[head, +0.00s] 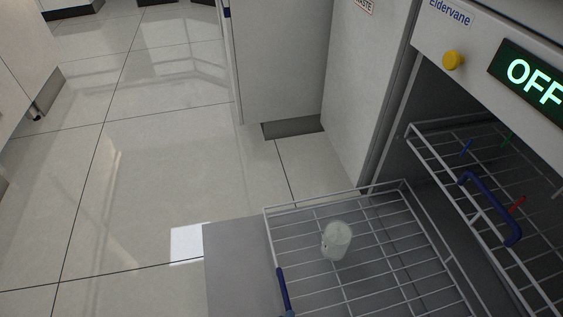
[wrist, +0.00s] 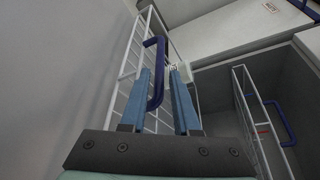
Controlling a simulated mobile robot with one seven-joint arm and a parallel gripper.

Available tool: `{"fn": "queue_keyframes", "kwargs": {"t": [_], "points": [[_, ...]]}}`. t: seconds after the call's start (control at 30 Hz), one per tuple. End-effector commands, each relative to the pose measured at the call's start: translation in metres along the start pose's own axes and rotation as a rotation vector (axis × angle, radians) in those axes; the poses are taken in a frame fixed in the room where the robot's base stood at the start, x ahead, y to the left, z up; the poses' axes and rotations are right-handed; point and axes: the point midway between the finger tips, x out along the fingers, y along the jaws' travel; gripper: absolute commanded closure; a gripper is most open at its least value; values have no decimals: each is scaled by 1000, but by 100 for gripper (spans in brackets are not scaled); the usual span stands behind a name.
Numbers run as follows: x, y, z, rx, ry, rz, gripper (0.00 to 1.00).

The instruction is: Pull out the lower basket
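The lower basket (head: 349,280) is a white wire rack standing out of the machine, over the lowered grey door (head: 232,270). A translucent whitish jar (head: 337,240) is in it. Its dark blue handle (head: 283,290) is at its front, cut off by the picture's bottom edge. In the wrist view, the handle (wrist: 158,72) passes between the two blue fingers of my gripper (wrist: 161,80), close to the left finger. A gap shows at the right finger, so the gripper looks open around the handle. The lower basket's wires (wrist: 131,60) show behind it.
The upper basket (head: 430,160), with its own blue handle (head: 488,208), is inside the machine at the right. The machine's panel has a yellow knob (head: 453,60) and an OFF display (head: 535,80). Tiled floor (head: 150,170) at the left is clear.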

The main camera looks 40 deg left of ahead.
Motion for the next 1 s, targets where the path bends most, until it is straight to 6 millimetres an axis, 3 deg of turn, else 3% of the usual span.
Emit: {"fn": "queue_keyframes", "kwargs": {"t": [0.2,0.4,1.0], "points": [[-48,-3,1,3,5,2,70],[-71,-1,0,2,3,0,70],[-75,0,0,0,1,-1,70]]}}
